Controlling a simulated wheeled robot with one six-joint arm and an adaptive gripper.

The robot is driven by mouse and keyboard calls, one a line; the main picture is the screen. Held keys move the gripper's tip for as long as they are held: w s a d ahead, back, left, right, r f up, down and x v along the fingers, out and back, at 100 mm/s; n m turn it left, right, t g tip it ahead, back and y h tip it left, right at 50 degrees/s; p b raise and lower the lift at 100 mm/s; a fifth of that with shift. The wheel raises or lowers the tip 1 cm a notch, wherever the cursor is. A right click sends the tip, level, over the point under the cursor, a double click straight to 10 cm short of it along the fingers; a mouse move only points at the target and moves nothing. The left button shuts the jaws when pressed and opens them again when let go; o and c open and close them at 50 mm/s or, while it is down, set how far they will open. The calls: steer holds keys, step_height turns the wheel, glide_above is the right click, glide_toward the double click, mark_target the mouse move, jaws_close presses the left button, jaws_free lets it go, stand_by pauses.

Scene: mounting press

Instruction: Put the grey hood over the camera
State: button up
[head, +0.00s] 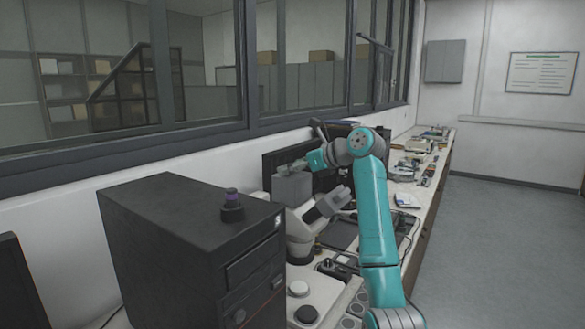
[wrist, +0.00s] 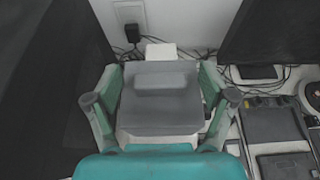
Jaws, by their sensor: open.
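The grey hood (head: 292,188) is a box-like cover at the top of the white microscope (head: 300,245), just right of the black computer tower. In the wrist view the hood (wrist: 160,100) sits level between my fingers. My gripper (head: 296,168) is at the hood's top. In the wrist view my gripper (wrist: 161,98) is open, with one finger on each side of the hood and a gap showing at the sides. No separate camera shows; whatever is under the hood is hidden.
The black computer tower (head: 185,250) stands close on the left, with a small dark cylinder (head: 231,207) on top. A monitor (wrist: 275,40) and a wall socket (wrist: 130,18) are behind. The bench (head: 425,190) beyond is cluttered. The floor (head: 500,230) to the right is clear.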

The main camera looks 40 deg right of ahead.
steer(key=v, duration=1.1)
steer(key=shift+s+r, duration=0.2)
steer(key=shift+s, duration=0.15)
steer(key=shift+d, duration=0.2)
